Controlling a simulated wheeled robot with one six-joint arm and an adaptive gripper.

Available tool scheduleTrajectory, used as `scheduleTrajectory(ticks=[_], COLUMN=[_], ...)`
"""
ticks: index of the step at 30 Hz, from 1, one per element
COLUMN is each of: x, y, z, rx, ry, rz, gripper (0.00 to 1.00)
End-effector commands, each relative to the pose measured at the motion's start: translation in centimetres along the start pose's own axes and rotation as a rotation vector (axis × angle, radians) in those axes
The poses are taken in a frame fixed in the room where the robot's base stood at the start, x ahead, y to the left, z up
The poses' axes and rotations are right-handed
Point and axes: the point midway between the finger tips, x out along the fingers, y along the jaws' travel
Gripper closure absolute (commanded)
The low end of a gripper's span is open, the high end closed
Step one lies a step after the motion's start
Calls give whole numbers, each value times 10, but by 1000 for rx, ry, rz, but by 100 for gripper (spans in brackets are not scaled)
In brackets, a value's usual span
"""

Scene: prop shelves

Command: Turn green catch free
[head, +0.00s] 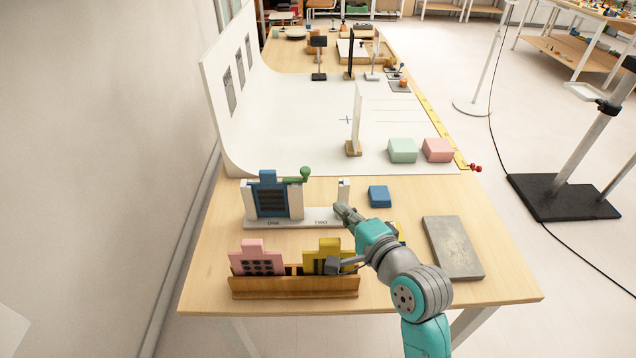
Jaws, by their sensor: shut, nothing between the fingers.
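The green catch (304,174) sits at the top right of the blue panel (270,200), which stands upright in a white frame (249,205) on a white base marked ONE and TWO. The catch has a round knob and an arm that reaches left over the panel's top edge. My gripper (340,208) is shut and empty, beside the white post (344,189) at the right end of the base. It is to the right of the catch and apart from it. Whether it touches the post I cannot tell.
A wooden rack (295,288) at the front holds a pink panel (258,260) and a yellow panel (325,252). A blue block (379,196) and a grey slab (453,248) lie to the right. Green (403,150) and pink (437,149) blocks stand on the white backdrop (290,130).

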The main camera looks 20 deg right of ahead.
Motion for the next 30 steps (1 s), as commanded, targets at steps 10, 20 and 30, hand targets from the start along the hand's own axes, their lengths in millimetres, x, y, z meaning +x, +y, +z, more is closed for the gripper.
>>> scheduleTrajectory(ticks=[10,20,30], x=[47,107,138], y=[-1,0,0], z=[1,0,0], rx=[-1,-1,0], ry=[-2,-1,-1], rz=[-1,0,0], gripper=[100,100,100])
